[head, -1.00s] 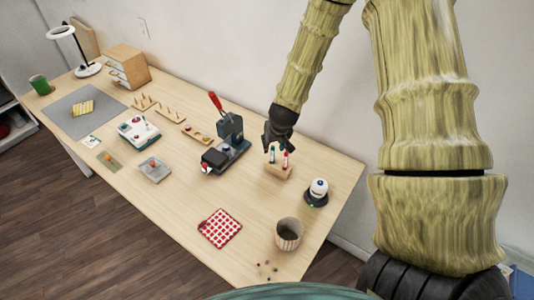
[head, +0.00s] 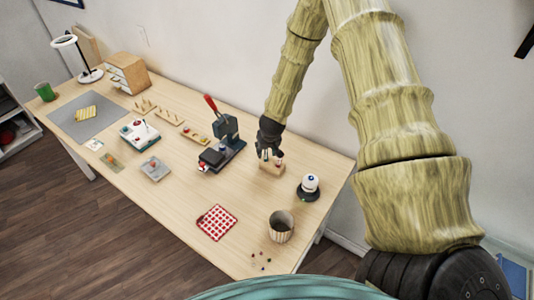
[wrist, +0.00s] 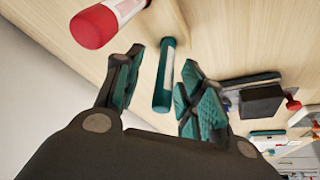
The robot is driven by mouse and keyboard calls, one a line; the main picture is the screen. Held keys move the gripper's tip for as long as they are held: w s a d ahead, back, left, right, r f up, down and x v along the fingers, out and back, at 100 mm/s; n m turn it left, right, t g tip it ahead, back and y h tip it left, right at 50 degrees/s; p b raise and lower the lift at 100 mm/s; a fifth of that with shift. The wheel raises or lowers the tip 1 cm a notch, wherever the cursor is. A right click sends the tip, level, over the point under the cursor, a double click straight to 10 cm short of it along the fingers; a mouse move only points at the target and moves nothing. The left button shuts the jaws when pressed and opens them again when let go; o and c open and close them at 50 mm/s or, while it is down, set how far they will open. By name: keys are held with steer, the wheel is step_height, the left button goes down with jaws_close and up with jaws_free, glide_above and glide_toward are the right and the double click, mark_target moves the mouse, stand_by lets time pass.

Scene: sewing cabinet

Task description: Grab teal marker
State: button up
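The teal marker (wrist: 164,77) stands in a small wooden holder (head: 270,168); in the wrist view it lies between the two open fingers of my gripper (wrist: 158,92), apart from both. A red marker (wrist: 103,22) stands beside it, just outside the finger on the left. In the head view my gripper (head: 267,154) is over the holder from above and hides most of the teal marker, while the red marker (head: 280,158) shows on the right.
A white and black round device (head: 310,184) and a striped cup (head: 281,226) stand right of and in front of the holder. A press with a red lever (head: 223,145) stands to the left. A red checked cloth (head: 216,222) lies in front, with bare tabletop around it.

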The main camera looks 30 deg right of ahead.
steer(key=shift+w+f, duration=0.7)
steer(key=shift+f, duration=0.05)
steer(key=shift+s+r, duration=0.35)
steer(key=shift+s, duration=0.1)
steer(key=shift+w+f, duration=0.2)
steer(key=shift+w, duration=0.05)
steer(key=c, duration=0.8)
steer(key=shift+s+r, duration=0.1)
steer(key=shift+r, duration=0.05)
